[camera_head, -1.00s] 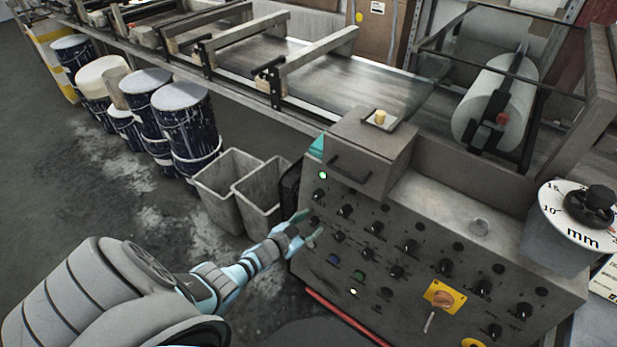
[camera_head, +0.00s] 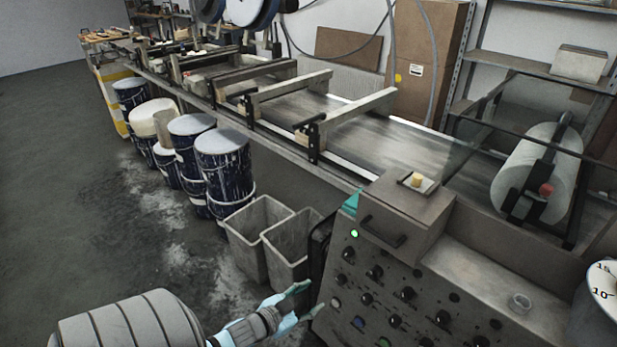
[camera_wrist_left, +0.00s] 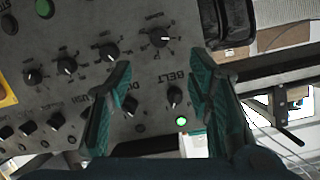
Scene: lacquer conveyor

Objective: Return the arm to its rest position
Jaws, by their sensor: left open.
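My left arm comes in at the bottom left of the head view. Its gripper (camera_head: 300,306) is at the left edge of the grey control panel (camera_head: 400,290), beside the bins. In the left wrist view the two teal fingers of the left gripper (camera_wrist_left: 160,95) are spread apart with nothing held between them. Past them the panel shows black knobs, one by the word BELT (camera_wrist_left: 174,97), and a lit green lamp (camera_wrist_left: 181,121). The lamp also shows in the head view (camera_head: 354,234). Whether a fingertip touches the panel cannot be told. My right gripper is not in view.
Two grey bins (camera_head: 262,222) stand left of the panel. Several dark paint drums (camera_head: 222,160) stand along the conveyor (camera_head: 350,125). A white roll (camera_head: 540,165) sits in a frame at the right. The floor at the left is clear.

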